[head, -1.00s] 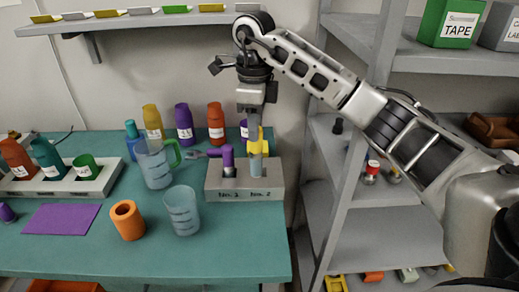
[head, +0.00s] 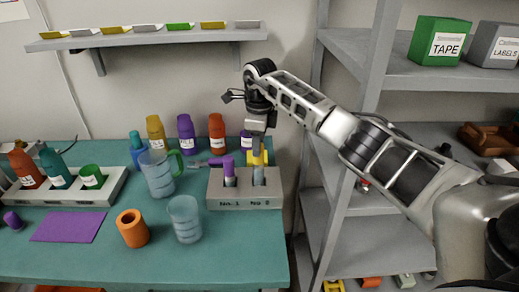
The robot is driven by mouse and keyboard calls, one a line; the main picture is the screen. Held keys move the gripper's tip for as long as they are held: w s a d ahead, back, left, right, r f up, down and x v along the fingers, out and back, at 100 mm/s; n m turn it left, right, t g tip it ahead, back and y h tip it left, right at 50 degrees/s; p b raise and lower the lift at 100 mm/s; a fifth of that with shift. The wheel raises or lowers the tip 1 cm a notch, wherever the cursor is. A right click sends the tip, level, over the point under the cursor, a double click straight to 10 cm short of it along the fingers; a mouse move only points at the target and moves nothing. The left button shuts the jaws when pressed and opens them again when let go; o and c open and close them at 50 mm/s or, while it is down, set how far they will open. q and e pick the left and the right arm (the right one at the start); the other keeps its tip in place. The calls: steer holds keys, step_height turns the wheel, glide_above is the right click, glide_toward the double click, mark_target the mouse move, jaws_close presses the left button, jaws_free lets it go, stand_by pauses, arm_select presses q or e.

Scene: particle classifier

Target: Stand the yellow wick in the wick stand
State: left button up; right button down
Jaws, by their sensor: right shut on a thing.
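The yellow wick (head: 258,158) has a yellow upper part and a pale lower part, and is upright at the grey wick stand (head: 216,190). Its pale lower end is at the dark slot marked No. 2, and looks partly inside; its bottom is hidden. My right gripper (head: 257,148) points down from above and is shut on the top of the yellow wick. A purple wick (head: 229,167) stands in the No. 1 slot just to the left, with its top lower than the yellow part. My left gripper is not in view.
A clear beaker (head: 185,218) and an orange cylinder (head: 132,228) stand in front and left. A jug with a green handle (head: 157,174) and several labelled bottles stand behind. A shelf rack (head: 345,160) rises on the right. The teal table (head: 215,255) is clear in front.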

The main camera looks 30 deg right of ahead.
mark_target(259, 163)
steer(key=f, duration=0.1)
steer(key=s+f, duration=0.1)
steer(key=f, duration=0.1)
steer(key=shift+a+f+g, duration=0.2)
steer(key=shift+f+g, duration=0.1)
steer(key=shift+g, duration=0.1)
steer(key=c, duration=1.2)
jaws_free()
steer(key=shift+f, duration=0.2)
steer(key=shift+o, duration=0.5)
steer(key=shift+w+d+f, duration=0.2)
steer(key=shift+w+f, duration=0.1)
steer(key=shift+w, duration=0.15)
steer(key=shift+w+r, duration=0.1)
steer(key=shift+s+r, duration=0.25)
steer(key=shift+r, duration=0.25)
steer(key=shift+w+r, duration=0.1)
steer(key=shift+r, duration=0.2)
arm_select(q)
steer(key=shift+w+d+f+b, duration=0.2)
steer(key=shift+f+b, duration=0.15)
steer(key=shift+b, duration=0.15)
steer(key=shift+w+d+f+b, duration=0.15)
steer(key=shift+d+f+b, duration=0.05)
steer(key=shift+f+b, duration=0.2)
arm_select(e)
step_height(259, 163, up, 11)
steer(key=shift+r, duration=0.1)
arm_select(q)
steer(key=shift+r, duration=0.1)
